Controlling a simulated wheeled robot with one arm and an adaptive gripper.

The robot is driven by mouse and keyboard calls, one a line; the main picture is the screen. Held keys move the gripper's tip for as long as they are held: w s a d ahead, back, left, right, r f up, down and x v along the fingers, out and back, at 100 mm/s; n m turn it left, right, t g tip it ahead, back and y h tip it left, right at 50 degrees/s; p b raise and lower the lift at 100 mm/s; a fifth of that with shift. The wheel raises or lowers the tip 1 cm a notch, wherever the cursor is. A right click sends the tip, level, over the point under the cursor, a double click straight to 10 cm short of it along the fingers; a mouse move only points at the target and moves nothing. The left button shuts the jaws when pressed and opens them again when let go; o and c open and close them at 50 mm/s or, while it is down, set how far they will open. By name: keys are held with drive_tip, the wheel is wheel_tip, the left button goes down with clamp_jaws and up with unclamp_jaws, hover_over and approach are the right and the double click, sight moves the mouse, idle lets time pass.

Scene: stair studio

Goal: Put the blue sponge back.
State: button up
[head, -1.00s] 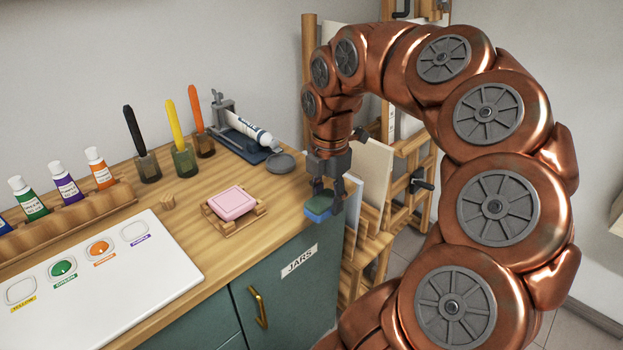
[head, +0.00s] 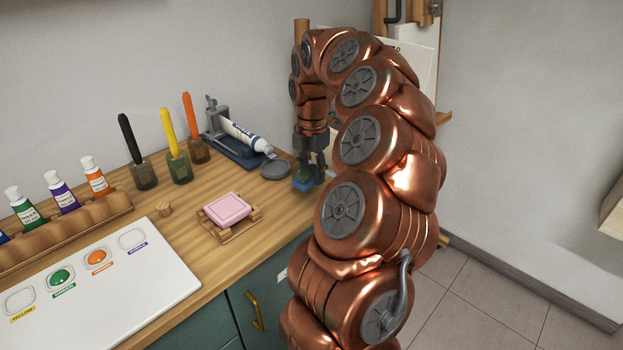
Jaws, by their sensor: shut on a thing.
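A pink block (head: 228,208), like a soap or sponge, lies on a small slatted wooden rack (head: 212,229) to the left of my gripper.
A round grey lid (head: 275,169) lies just left of my gripper. Behind it is a tube squeezer with a white tube (head: 245,136). Three jars with black, yellow (head: 178,165) and orange-handled tools stand further left. A white palette (head: 100,285) lies front left.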

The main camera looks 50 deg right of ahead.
sight(312, 190)
drive_tip(key=shift+w+d, duration=0.2)
drive_tip(key=shift+w, duration=0.1)
drive_tip(key=shift+f, duration=1.75)
drive_tip(key=shift+f, duration=0.2)
drive_tip(key=o, duration=1.1)
drive_tip(key=shift+r, duration=0.1)
wheel_tip(312, 190, up, 11)
drive_tip(key=shift+r, duration=0.6)
drive_tip(key=shift+a, duration=0.1)
